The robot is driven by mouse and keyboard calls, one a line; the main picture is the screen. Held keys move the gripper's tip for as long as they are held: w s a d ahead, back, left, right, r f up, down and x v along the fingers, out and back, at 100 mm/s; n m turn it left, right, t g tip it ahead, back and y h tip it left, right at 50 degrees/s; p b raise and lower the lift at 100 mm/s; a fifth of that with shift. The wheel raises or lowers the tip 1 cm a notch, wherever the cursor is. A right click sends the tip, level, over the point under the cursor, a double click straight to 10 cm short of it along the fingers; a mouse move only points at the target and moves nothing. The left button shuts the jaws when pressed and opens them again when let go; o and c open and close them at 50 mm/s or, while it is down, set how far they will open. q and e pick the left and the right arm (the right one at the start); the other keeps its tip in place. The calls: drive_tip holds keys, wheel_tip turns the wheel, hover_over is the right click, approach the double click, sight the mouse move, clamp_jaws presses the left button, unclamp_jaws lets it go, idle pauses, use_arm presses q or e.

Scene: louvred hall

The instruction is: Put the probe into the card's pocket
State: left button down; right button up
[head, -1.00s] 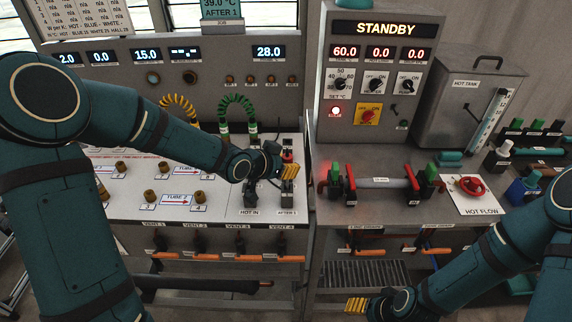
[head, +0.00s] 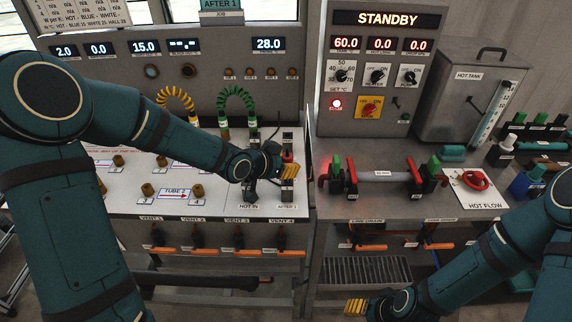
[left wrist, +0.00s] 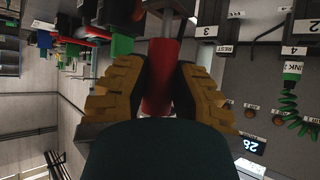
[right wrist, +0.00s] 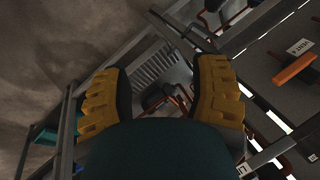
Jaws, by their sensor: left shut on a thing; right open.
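My left gripper (head: 289,171) is shut on a red-handled probe (left wrist: 160,88), which stands between its yellow fingers in the left wrist view. In the head view only a little red of the probe (head: 288,158) shows, and its tip is hidden. The gripper is over the right edge of the white panel, above the pocket labelled AFTER 1 (head: 287,206). I cannot tell whether the probe touches a pocket. The job card (head: 221,5) reading AFTER 1 is at the top, partly cut off. My right gripper (head: 355,306) is open and empty, low in front of the right bench; its fingers also show in the right wrist view (right wrist: 160,95).
A HOT IN pocket (head: 248,207) is just left of the gripper. Yellow (head: 176,98) and green (head: 237,100) coiled leads rise behind it. The right bench holds a pipe with red and green valves (head: 383,174), a red handwheel (head: 475,180) and a hot tank (head: 465,95).

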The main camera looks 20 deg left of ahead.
use_arm(q)
drive_tip(key=c, duration=0.8)
unclamp_jaws()
drive_tip(key=s+r+p, duration=0.1)
drive_tip(key=r+p, duration=0.1)
drive_tip(key=s+a+r+p, duration=0.1)
drive_tip(key=r+p, duration=0.1)
drive_tip(key=s+r+p, duration=0.1)
drive_tip(key=r+p, duration=0.1)
drive_tip(key=p, duration=0.1)
drive_tip(key=shift+a+r, duration=0.1)
drive_tip(key=shift+a, duration=0.2)
drive_tip(key=shift+w, duration=0.1)
drive_tip(key=shift+v, duration=6.05)
